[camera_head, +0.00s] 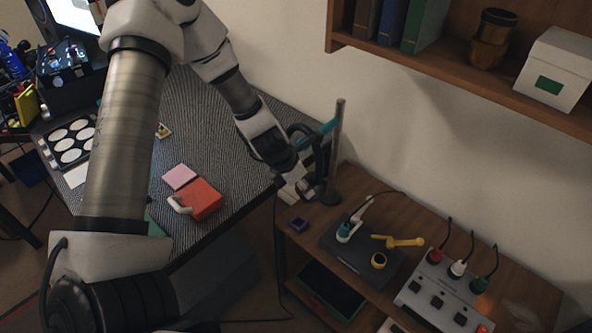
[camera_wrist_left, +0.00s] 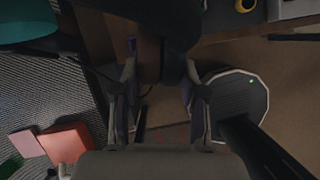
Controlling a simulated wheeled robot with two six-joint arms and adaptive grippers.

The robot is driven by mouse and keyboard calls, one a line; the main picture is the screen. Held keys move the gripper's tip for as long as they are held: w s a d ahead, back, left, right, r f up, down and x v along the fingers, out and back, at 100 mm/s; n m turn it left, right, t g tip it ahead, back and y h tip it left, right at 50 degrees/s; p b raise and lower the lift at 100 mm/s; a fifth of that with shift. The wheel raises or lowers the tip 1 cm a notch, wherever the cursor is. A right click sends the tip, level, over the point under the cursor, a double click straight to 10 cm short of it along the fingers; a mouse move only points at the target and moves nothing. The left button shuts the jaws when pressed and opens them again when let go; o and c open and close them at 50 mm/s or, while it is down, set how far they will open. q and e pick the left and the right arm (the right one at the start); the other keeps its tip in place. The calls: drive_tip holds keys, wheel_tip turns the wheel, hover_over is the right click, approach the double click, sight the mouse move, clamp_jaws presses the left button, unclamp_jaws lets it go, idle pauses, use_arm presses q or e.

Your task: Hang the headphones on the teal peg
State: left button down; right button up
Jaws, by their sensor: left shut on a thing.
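The teal peg (camera_head: 329,126) sticks out from an upright metal pole (camera_head: 338,145) at the back edge of the desk. The black headphones (camera_head: 302,130) are right at the peg, partly hidden by my left gripper (camera_head: 297,187). I cannot tell whether the band rests on the peg. In the left wrist view, a dark part of the headphones (camera_wrist_left: 150,22) reaches between the two fingers of my left gripper (camera_wrist_left: 163,100), which is shut on it. A blurred teal shape (camera_wrist_left: 28,22), possibly the peg, is close at the upper left there. My right gripper is not in view.
A wooden shelf unit (camera_head: 520,287) at right carries a dark box with a cable, a yellow tool (camera_head: 398,242) and a grey switch box (camera_head: 440,297). A wall shelf (camera_head: 390,57) hangs above.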

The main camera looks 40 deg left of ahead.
use_arm(q)
drive_tip(key=shift+w, duration=0.65)
drive_tip(key=shift+w+b+x, duration=0.25)
drive_tip(key=shift+b+x, duration=0.8)
drive_tip(key=shift+x, duration=0.05)
drive_tip(key=shift+r, duration=0.1)
drive_tip(key=c, duration=0.5)
unclamp_jaws()
drive_tip(key=shift+c, duration=0.2)
drive_tip(key=shift+r, duration=0.1)
drive_tip(key=shift+s+a+r, duration=0.1)
drive_tip(key=shift+s+r, duration=0.1)
drive_tip(key=shift+r, duration=0.2)
drive_tip(key=s+a, duration=0.4)
drive_tip(key=s, duration=0.7)
drive_tip(key=shift+s, duration=0.25)
drive_tip(key=shift+d, duration=0.1)
